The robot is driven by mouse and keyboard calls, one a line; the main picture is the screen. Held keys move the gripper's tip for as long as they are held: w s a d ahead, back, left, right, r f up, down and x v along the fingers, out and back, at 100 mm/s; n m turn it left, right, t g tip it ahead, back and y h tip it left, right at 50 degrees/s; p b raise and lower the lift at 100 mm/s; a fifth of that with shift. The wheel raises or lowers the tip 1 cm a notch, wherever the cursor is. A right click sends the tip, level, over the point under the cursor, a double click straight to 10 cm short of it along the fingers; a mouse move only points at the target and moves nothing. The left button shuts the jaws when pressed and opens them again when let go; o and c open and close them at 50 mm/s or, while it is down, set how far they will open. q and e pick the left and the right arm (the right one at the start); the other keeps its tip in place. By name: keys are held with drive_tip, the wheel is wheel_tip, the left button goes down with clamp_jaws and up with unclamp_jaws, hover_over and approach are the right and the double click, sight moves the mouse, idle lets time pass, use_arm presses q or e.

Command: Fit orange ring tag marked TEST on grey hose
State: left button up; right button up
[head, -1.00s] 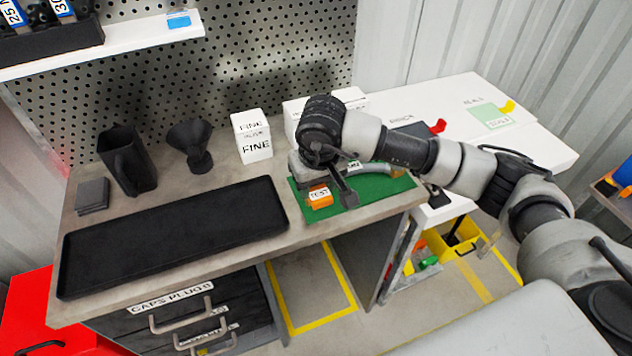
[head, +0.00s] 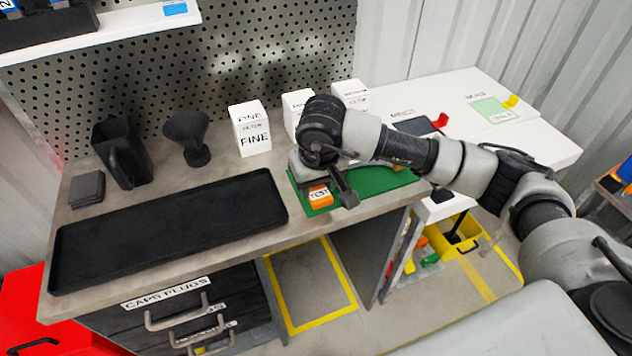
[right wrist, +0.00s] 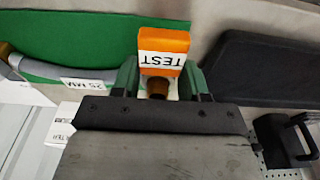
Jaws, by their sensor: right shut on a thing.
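The orange ring tag marked TEST (head: 319,195) is at the front left of the green mat (head: 318,208). My right gripper (head: 331,187) is over it, pointing down. In the right wrist view the tag (right wrist: 164,48) sits between the green fingertips of my right gripper (right wrist: 160,80), shut on it. Its TEST label is upside down there. The grey hose (right wrist: 55,70), with a white 25 MM label, lies on the mat to the left in that view, apart from the tag. In the head view my arm hides most of the hose. My left gripper is not in view.
A long black tray (head: 170,230) lies left of the mat. A black jug (head: 122,153), a funnel (head: 188,138) and a white FINE box (head: 250,128) stand behind it. The bench's front edge runs close to the mat. A white table (head: 490,140) adjoins at right.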

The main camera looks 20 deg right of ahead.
sight(319, 194)
drive_tip(key=shift+f, duration=0.15)
drive_tip(key=o, duration=1)
drive_tip(key=shift+o, duration=0.2)
wheel_tip(319, 194, up, 11)
drive_tip(key=s+b, duration=0.1)
drive_tip(key=shift+s, duration=0.3)
drive_tip(key=shift+f, duration=0.15)
